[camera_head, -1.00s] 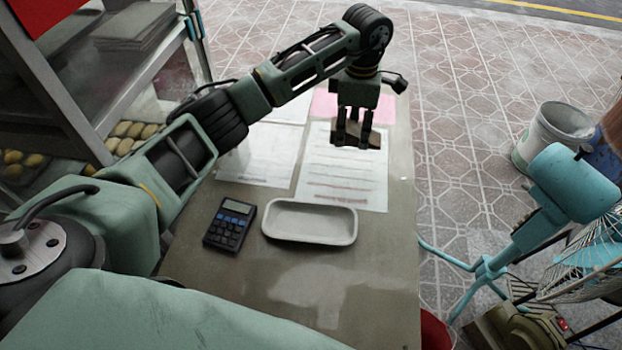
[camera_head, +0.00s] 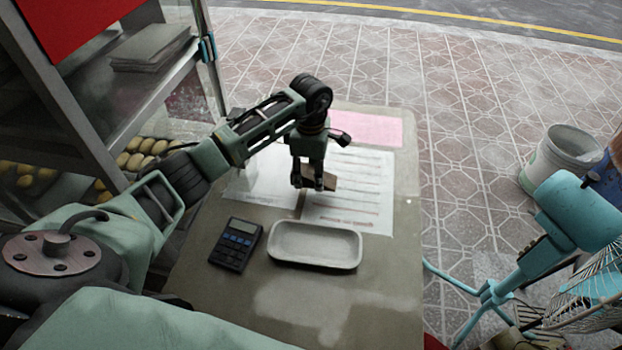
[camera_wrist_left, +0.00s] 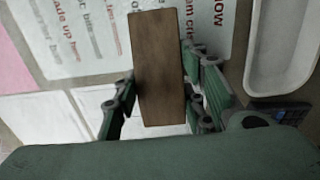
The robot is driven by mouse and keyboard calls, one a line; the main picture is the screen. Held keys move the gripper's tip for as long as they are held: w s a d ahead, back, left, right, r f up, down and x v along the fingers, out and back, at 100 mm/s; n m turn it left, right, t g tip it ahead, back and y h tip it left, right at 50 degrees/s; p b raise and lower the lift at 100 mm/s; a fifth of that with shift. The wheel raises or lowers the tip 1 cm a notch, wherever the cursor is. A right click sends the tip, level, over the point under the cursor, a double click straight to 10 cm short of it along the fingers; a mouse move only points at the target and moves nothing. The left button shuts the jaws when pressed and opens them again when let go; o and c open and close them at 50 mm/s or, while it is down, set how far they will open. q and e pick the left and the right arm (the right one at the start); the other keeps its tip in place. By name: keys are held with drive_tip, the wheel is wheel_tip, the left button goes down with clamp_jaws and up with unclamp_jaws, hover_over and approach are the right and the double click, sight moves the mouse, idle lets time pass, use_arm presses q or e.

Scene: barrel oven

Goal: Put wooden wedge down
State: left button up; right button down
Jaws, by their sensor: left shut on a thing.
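The wooden wedge (camera_wrist_left: 159,70) is a brown block held between the fingers of my left gripper (camera_wrist_left: 160,105) in the left wrist view. In the head view the left gripper (camera_head: 312,184) points down over the table (camera_head: 330,300), above the printed papers, with the wedge (camera_head: 325,180) partly hidden by its fingers. I cannot tell for sure whether the wedge touches the papers. My right gripper is not in view.
A white tray (camera_head: 315,262) and a black calculator (camera_head: 236,243) lie on the table nearer to me. Printed papers (camera_head: 365,206) and a pink sheet (camera_head: 368,128) lie flat. A glass cabinet (camera_head: 130,120) stands left. A turquoise fan (camera_head: 570,210) and a bucket (camera_head: 562,158) stand right.

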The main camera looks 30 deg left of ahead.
sight(311, 181)
use_arm(q)
drive_tip(key=shift+f, duration=1.55)
drive_tip(key=shift+f, duration=0.1)
drive_tip(key=o, duration=1.4)
drive_tip(key=shift+c, duration=0.2)
